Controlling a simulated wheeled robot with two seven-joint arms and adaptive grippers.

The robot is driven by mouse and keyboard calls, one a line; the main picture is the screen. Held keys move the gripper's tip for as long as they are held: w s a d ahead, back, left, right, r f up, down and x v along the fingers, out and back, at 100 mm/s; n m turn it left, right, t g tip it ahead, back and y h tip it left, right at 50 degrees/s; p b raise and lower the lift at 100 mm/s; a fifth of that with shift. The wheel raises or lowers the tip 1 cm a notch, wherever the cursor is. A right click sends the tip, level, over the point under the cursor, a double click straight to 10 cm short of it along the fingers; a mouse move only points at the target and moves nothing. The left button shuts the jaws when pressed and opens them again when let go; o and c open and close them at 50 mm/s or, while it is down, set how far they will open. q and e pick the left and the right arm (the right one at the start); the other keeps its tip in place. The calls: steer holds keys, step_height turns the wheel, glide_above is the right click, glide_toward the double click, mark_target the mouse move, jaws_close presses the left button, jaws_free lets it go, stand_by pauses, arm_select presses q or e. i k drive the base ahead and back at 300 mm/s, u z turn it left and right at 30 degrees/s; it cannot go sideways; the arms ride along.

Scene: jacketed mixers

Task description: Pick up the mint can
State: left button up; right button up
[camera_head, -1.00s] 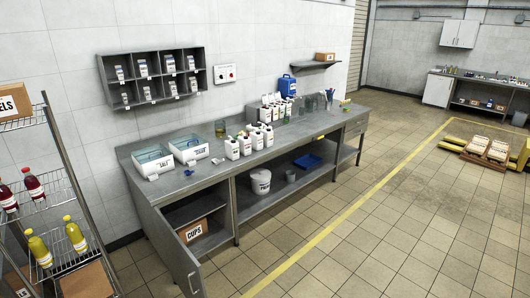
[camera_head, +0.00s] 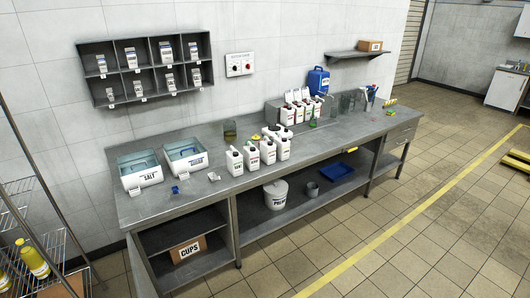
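Several white cans (camera_head: 268,152) with small labels stand in a group at the middle of the grey workbench (camera_head: 225,190). More white cans (camera_head: 289,114) stand in a row farther back, by a low metal upstand. The label words are too small to read surely, so I cannot tell which can is the mint one. Some cans partly hide others. Neither of my grippers is in view.
White salt (camera_head: 143,178) and sugar (camera_head: 187,163) bins stand at the bench's left end. A blue jug (camera_head: 318,82) stands behind the cans. A white pail (camera_head: 275,194) and blue tray (camera_head: 336,173) sit on the lower shelf. Tiled floor (camera_head: 400,255) in front is clear.

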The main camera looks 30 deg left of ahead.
mark_target(234, 158)
steer(key=u, duration=0.15)
steer(key=i, duration=1.35)
steer(key=u, duration=1.35)
steer(key=i, duration=0.95)
steer(key=u, duration=0.9)
